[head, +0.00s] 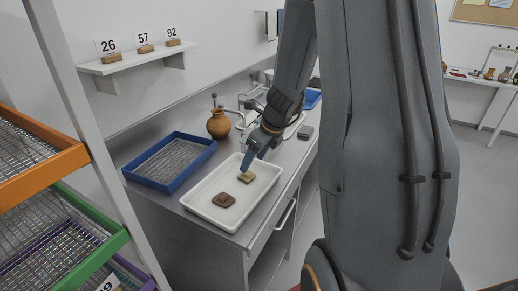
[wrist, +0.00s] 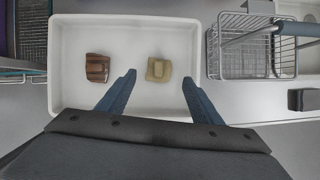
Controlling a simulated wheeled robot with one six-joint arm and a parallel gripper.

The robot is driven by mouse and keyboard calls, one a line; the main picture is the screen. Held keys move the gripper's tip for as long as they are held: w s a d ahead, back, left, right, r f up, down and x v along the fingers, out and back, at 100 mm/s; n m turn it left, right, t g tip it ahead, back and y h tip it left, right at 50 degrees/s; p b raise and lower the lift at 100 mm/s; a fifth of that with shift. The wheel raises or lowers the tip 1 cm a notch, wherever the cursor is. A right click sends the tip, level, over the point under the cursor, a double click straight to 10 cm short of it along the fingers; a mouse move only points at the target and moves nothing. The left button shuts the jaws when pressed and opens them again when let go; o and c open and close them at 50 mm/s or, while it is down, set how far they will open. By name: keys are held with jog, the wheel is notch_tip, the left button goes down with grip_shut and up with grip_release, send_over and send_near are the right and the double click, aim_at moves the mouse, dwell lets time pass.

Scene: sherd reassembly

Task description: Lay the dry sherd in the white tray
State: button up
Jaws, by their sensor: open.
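The white tray (head: 208,214) sits on the grey counter and fills much of the wrist view (wrist: 75,27). Two sherds lie apart in it. The tan, pale sherd (head: 246,177) is at the tray's far part and shows right of centre in the wrist view (wrist: 159,70). The dark brown sherd (head: 224,200) is nearer in the head view and to the left in the wrist view (wrist: 97,68). Both have a raised block on top. My gripper (wrist: 159,77) is open and empty over the tray, its fingertips either side of the tan sherd in the picture.
A blue tray (head: 136,180) with a mesh floor stands left of the white tray. A clay jug (head: 219,124) stands behind. A wire rack (wrist: 258,50) and a dark block (wrist: 302,99) are on the right in the wrist view. Numbered cards stand on a wall shelf (head: 136,62).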

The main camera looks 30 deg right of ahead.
jog(key=a+v, duration=0.1)
jog(key=v, duration=0.4)
jog(key=s+a+n+g+h, duration=0.1)
jog(key=s+a+n, duration=0.5)
jog(key=n, duration=0.9)
jog(key=s+a+n+g+h, duration=0.1)
jog(key=s+a+n, duration=0.6)
jog(key=n, duration=0.9)
jog(key=shift+s+g, duration=0.4)
jog(key=shift+s, duration=0.85)
